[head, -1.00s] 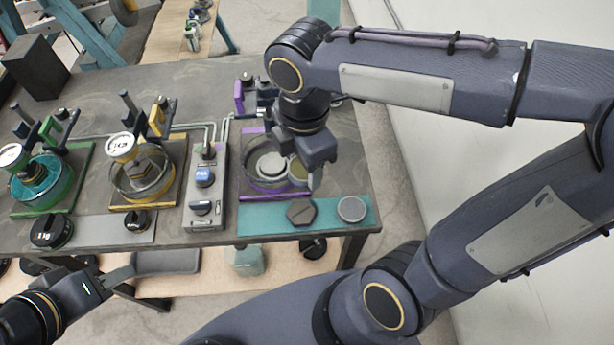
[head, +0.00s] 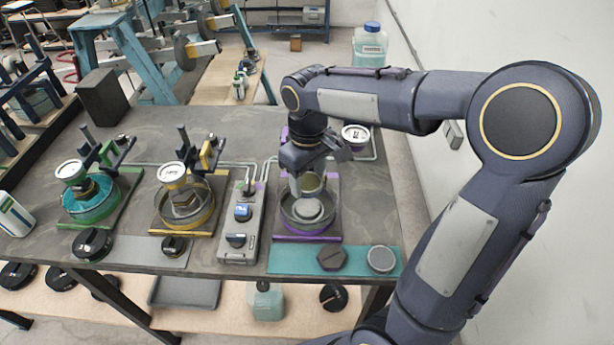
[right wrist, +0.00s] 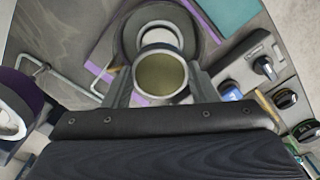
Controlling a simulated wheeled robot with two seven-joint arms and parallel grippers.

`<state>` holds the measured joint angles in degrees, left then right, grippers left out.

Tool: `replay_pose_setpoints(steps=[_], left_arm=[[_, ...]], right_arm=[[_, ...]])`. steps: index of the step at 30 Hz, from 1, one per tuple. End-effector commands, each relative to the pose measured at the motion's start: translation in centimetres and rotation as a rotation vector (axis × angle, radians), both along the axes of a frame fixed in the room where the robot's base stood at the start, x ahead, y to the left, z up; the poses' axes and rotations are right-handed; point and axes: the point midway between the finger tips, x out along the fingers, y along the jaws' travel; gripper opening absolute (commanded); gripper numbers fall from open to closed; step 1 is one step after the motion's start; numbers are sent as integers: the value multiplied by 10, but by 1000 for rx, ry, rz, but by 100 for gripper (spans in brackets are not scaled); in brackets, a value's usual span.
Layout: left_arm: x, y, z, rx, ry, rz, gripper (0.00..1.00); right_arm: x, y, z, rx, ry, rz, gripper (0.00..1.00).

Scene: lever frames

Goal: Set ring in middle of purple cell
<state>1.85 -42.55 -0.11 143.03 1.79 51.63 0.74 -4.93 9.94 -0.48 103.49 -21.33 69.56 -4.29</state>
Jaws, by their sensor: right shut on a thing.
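The purple cell is a round clear-walled dish (head: 309,224) on a purple-edged plate, with a pale round disc (head: 307,208) inside. My right gripper (head: 305,182) is over the far part of this cell, pointing down. It is shut on a metal ring (head: 313,182) with an olive inside. In the right wrist view the ring (right wrist: 162,92) sits between the fingers, and the pale disc (right wrist: 160,34) shows beyond it, offset from the ring. I cannot tell the exact gap between ring and disc. My left gripper is out of view.
A grey control box (head: 240,228) with a blue button stands left of the cell. Yellow (head: 185,211) and green (head: 91,206) cells stand farther left. A teal mat (head: 290,262) in front holds a dark hexagonal piece (head: 332,259) and a round disc (head: 381,259). A dial (head: 355,133) stands behind.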

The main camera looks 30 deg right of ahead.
Motion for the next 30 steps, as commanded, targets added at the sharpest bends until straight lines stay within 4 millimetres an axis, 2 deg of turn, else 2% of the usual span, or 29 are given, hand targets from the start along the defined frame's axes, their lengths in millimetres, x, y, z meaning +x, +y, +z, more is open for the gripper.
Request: replay_pose_setpoints(steps=[1, 6, 18, 24, 30], left_arm=[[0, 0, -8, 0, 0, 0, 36], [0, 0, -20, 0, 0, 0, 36], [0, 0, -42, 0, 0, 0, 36], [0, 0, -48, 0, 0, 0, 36], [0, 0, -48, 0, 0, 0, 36]], right_arm=[[0, 0, -8, 0, 0, 1, 25], [0, 0, -22, 0, 0, 1, 25], [0, 0, -53, 0, 0, 2, 25], [0, 0, -62, 0, 0, 2, 25], [0, 0, -62, 0, 0, 2, 25]])
